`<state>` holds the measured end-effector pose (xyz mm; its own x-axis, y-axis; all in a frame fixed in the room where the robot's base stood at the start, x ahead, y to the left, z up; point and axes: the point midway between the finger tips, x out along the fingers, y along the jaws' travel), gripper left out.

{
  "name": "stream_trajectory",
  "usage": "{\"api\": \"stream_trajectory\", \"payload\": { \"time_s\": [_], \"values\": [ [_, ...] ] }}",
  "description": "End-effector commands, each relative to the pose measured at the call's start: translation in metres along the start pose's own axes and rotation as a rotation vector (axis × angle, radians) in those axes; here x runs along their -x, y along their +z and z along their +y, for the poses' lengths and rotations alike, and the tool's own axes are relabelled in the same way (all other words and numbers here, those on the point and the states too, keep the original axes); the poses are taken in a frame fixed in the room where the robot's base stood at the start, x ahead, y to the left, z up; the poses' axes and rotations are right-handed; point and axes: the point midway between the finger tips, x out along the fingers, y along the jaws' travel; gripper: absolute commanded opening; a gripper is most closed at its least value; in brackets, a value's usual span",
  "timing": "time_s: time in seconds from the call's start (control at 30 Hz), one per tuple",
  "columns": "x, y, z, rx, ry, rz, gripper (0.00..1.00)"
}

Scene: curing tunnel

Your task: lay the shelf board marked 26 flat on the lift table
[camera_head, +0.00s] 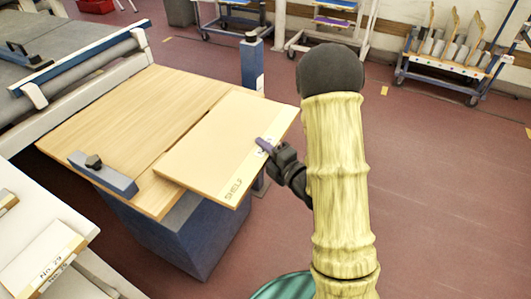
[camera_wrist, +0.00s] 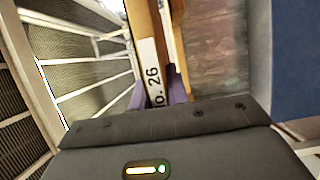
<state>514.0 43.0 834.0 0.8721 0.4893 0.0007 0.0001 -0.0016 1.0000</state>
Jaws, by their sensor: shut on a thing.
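The shelf board (camera_head: 220,140) is pale wood with "SHELF" lettered along its right side. In the wrist view its edge label (camera_wrist: 153,75) ends in "26". My gripper (camera_head: 268,147) is shut on the board's right edge, with purple fingers on either side of it in the wrist view (camera_wrist: 160,88). The lift table (camera_head: 120,115) has a wood-grained top on a blue base. The board lies over the right part of that top and sticks out past its right side. I cannot tell whether it touches the top.
Blue stops stand at the table's front left (camera_head: 103,175) and back right (camera_head: 252,65). A roller conveyor (camera_head: 95,65) adjoins at the back left. A white surface (camera_head: 75,215) at lower left bears a board marked No. 29 (camera_head: 42,262). Carts stand far back; the floor at right is clear.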

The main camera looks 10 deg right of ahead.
Motion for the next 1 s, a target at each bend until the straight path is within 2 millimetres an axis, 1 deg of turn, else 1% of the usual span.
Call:
{"api": "stream_trajectory", "payload": {
  "time_s": [0.1, 1.0],
  "values": [
    [-0.007, -0.004, 0.003, 0.000, 0.005, 0.004, 0.00],
    [-0.061, -0.026, 0.003, 0.000, 0.005, 0.003, 0.00]
  ]
}}
